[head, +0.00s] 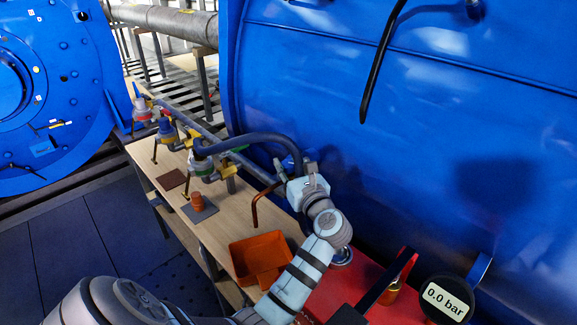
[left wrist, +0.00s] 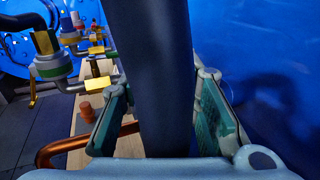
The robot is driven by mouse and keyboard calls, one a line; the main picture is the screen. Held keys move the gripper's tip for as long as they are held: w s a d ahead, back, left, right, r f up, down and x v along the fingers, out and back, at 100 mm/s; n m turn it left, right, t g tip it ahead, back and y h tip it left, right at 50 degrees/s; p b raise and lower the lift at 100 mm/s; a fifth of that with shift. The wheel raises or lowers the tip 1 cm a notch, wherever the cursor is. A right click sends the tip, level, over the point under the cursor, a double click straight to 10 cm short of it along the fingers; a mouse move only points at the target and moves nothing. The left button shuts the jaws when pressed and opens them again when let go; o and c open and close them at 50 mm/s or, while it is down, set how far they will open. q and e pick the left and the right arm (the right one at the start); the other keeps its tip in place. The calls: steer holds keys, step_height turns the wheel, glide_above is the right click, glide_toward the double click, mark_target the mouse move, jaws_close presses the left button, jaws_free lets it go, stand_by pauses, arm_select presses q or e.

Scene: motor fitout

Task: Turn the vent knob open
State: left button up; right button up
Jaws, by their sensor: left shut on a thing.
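My left gripper (head: 307,182) is at the right end of the pipe assembly, close to the large blue tank wall. In the left wrist view its two fingers (left wrist: 165,115) stand on either side of a thick dark blue hose (left wrist: 145,75) and are shut on it. The hose (head: 255,140) arches from the green-banded valve (head: 202,166) to my gripper. A bent copper pipe (head: 256,208) comes out just below the gripper. I cannot make out the vent knob; the hose and gripper may hide it. My right gripper is not in view.
A round gauge (head: 447,299) reads 0.0 bar. An orange tray (head: 243,262) stands on the wooden bench (head: 222,232). An orange-brown piece (head: 197,202) stands on a grey pad. More valves line the pipe at left. The blue tank (head: 430,140) closes off the right side.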

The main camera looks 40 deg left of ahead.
mark_target(289, 163)
arm_select(q)
steer(key=o, duration=1.2)
steer(key=shift+r, duration=0.1)
step_height(289, 163, up, 10)
steer(key=shift+f, duration=0.1)
